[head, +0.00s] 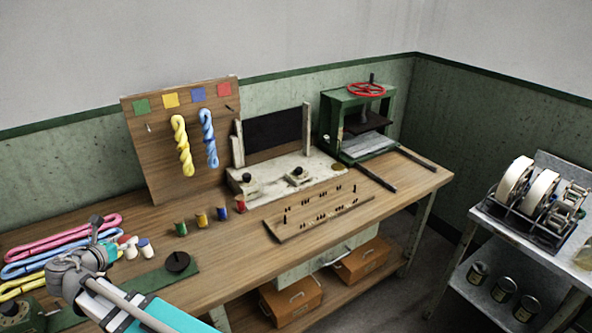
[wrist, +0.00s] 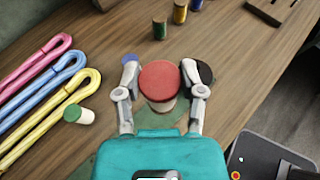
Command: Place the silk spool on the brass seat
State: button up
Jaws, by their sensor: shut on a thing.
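In the head view my gripper (head: 96,236) is low at the left, over the bench near the skeins. A small tan round spot (head: 339,166) lies on the right end of the pale machine block; it may be the brass seat, but I cannot tell.
Pink, blue and yellow skeins (head: 62,231) lie at the left. A black disc (head: 177,262) sits on a green mat. Small thread spools (head: 201,218) stand mid-bench. A pegged wooden rack (head: 318,217) lies before the pale block (head: 262,189). A green press (head: 358,125) stands right.

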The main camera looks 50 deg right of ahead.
aim_at(125, 240)
notch_tip(125, 240, up, 14)
jog(key=p, duration=1.3)
jog(key=shift+r+p, duration=0.2)
jog(key=shift+p, duration=0.1)
jog(key=shift+s, duration=0.1)
